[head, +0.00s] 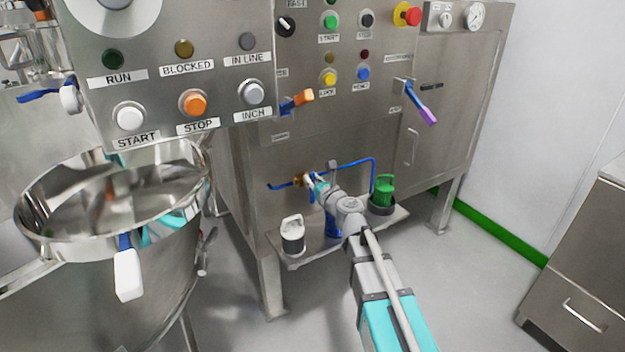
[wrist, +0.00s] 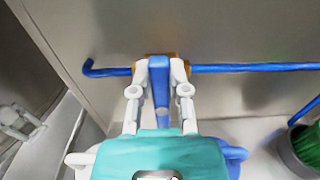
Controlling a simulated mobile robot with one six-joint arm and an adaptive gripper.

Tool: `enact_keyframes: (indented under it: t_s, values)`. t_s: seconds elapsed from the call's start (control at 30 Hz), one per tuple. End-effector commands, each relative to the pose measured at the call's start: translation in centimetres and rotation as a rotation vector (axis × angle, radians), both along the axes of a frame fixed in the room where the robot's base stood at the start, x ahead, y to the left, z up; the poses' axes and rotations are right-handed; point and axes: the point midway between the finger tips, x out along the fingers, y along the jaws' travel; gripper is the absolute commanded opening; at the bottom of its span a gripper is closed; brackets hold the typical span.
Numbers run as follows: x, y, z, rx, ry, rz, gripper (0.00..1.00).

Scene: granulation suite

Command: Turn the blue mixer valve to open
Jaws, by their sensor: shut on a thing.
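The blue valve handle (wrist: 160,88) sits between the two fingers of my gripper (wrist: 159,82) in the wrist view. The fingers are shut on it from both sides. Its far end meets a brass-orange valve body (wrist: 181,72) on a blue pipe (wrist: 245,68). The handle stands out from the pipe, roughly across it in this view. In the head view, the brass valve body (head: 298,181) and blue pipe (head: 352,163) are low on the steel cabinet front. My gripper (head: 316,182) reaches there and hides most of the handle.
Other levers show: blue-orange (head: 294,103), blue-purple (head: 420,104) and white-gripped (head: 128,272) by the steel bowl (head: 40,245).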

Motion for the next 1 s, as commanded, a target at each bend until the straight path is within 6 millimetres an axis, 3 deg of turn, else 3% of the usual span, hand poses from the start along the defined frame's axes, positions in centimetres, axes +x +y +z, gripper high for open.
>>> enact_keyframes:
  t_s: [0.57, 1.0]
  values:
    - [-0.1, 0.2, 0.0, -0.068, -0.047, -0.001, 0.0]
    - [-0.7, 1.1, -0.4, -0.342, -0.232, -0.001, 0.0]
